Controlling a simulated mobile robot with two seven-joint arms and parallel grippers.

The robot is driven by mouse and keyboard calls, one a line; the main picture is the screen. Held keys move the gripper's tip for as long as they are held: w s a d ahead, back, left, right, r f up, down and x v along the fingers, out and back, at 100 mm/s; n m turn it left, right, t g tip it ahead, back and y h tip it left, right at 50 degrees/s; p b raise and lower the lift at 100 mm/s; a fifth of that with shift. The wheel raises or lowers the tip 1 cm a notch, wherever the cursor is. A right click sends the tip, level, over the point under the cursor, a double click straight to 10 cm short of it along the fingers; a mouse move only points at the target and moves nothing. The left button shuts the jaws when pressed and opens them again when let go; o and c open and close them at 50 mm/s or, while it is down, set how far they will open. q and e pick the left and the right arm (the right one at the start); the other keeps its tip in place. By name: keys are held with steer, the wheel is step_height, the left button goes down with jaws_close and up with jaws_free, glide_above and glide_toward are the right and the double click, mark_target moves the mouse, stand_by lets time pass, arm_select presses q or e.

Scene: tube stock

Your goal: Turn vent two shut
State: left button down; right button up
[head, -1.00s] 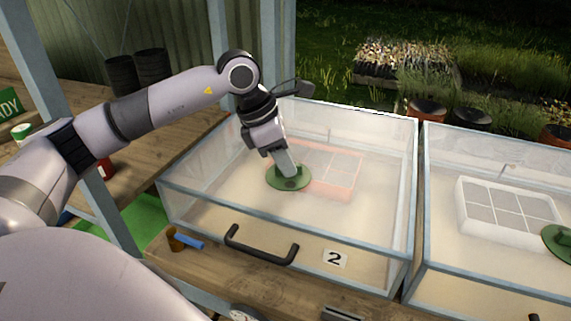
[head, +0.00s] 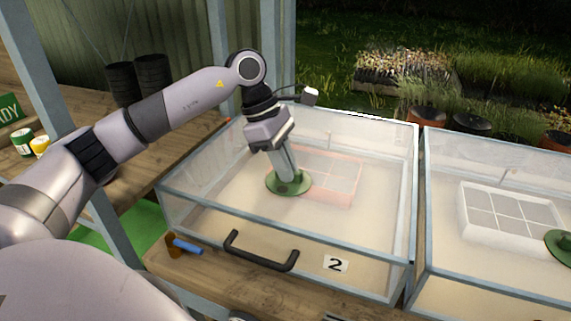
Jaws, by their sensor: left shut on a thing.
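The green round vent (head: 273,186) sits on the clear lid of the case marked with a number 2 plate (head: 336,264). My left gripper (head: 289,178) comes down on the vent from above and is shut on its raised middle part, which the fingers mostly hide. How far the vent is turned cannot be told. My right gripper is not in view.
A black handle (head: 260,254) runs along the front of case two. A pink tray (head: 335,178) shows inside it. A second clear case with a white tray (head: 508,218) and another green vent (head: 562,246) stands at the right. A blue-handled tool (head: 187,246) lies at the front left.

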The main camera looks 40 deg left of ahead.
arm_select(q)
steer(key=c, duration=1.2)
jaws_free()
steer(key=shift+o, duration=0.2)
steer(key=v, duration=0.7)
steer(key=shift+r+b, duration=0.15)
steer(key=shift+b, duration=0.15)
